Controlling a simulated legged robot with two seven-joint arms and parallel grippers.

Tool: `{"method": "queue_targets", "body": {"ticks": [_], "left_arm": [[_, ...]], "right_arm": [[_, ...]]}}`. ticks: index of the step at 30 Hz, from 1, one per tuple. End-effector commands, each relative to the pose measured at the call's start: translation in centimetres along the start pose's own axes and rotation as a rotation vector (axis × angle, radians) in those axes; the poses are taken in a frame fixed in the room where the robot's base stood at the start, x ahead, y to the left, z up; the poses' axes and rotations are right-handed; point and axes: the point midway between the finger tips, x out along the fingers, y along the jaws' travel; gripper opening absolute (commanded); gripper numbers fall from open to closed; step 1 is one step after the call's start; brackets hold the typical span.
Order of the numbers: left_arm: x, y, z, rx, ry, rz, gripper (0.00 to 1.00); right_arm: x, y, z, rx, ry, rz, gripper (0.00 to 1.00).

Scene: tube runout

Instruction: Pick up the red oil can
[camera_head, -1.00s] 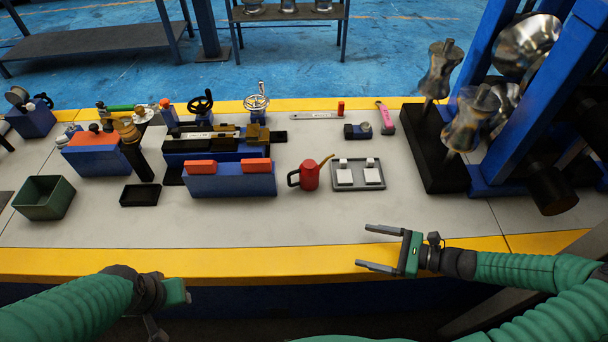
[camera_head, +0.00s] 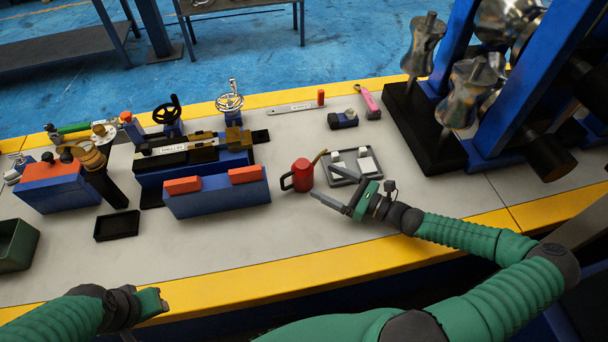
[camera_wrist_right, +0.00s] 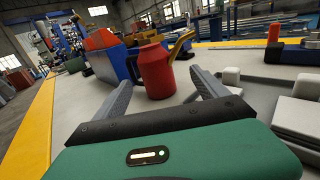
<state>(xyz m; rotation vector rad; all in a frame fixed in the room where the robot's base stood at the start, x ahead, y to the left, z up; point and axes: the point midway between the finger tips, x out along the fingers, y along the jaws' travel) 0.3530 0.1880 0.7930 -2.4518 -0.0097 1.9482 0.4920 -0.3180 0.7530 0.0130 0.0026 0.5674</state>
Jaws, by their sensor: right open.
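The red oil can (camera_head: 303,174) stands upright on the grey bench top, with its black handle on the left and its brass spout pointing up to the right. My right gripper (camera_head: 324,192) is open and empty, just to the front right of the can, with its fingers pointing at it. In the right wrist view the can (camera_wrist_right: 156,72) stands ahead of the gap between the two spread fingers (camera_wrist_right: 162,92), apart from them. My left gripper (camera_head: 152,302) is at the front edge on the left; its fingers do not show clearly.
A grey tray (camera_head: 340,178) with white blocks lies right behind my right gripper. A blue block with orange pads (camera_head: 218,198) stands left of the can. A black tray (camera_head: 117,226) lies further left. A black base (camera_head: 430,150) with metal rollers stands at the right.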

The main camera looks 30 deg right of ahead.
Motion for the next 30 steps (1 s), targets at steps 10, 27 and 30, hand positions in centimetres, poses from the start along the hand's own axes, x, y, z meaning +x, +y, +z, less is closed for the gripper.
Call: {"method": "queue_targets", "body": {"ticks": [10, 27, 30], "left_arm": [[1.3, -0.1, 0.3, -0.002, 0.000, 0.000, 0.36], [1.3, 0.0, 0.3, -0.001, 0.000, 0.000, 0.36], [1.3, 0.0, 0.3, -0.001, 0.000, 0.000, 0.36]], "right_arm": [[4.9, -0.1, -1.0, 0.006, -0.005, 0.002, 0.83], [6.2, -0.1, -0.8, 0.004, -0.001, 0.000, 0.51], [6.2, -0.2, -0.8, 0.004, -0.001, 0.000, 0.37]]}}
